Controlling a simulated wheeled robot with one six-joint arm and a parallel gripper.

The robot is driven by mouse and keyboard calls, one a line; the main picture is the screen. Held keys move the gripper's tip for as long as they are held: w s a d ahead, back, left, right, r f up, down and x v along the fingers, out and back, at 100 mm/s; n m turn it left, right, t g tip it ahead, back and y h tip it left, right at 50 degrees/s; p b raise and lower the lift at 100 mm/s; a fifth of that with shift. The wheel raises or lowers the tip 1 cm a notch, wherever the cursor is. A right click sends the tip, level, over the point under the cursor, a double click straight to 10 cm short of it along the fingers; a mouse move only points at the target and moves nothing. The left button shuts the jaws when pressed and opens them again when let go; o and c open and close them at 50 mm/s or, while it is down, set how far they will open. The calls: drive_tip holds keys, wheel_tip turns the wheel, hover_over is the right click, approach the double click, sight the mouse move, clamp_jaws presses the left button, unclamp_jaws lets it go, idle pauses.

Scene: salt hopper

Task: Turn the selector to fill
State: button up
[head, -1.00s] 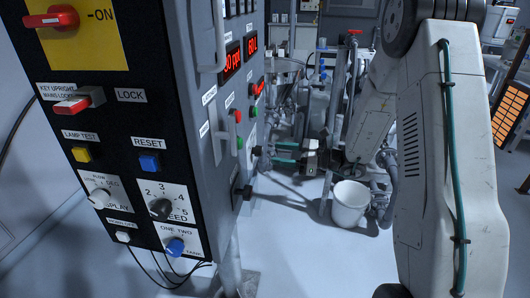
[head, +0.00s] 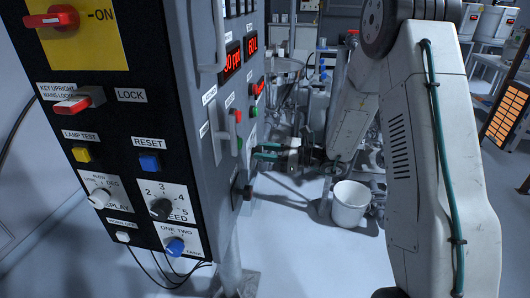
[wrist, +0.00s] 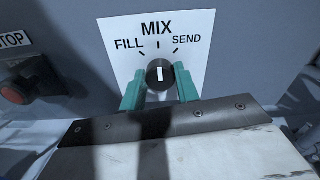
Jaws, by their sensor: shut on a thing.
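The selector (wrist: 160,72) is a round black knob with a white pointer line, on a white label plate (wrist: 184,27) in the wrist view. The plate reads FILL at left, MIX at top and SEND at right. The pointer stands upright, toward MIX. My gripper (wrist: 160,87) has its two teal fingers on either side of the knob and is shut on it. In the head view my gripper (head: 262,152) reaches the cabinet's right-hand face, and I cannot make out the selector there.
A red stop button (wrist: 15,92) is left of the selector plate. The cabinet's front panel (head: 119,122) carries several knobs and buttons. A white bucket (head: 349,205) stands on the floor below my arm. Pipes and valves fill the space behind.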

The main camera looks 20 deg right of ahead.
drive_tip(key=shift+n, duration=4.4)
drive_tip(key=o, duration=1)
drive_tip(key=shift+c, duration=0.2)
drive_tip(key=v, duration=0.8)
drive_tip(key=shift+f, duration=0.15)
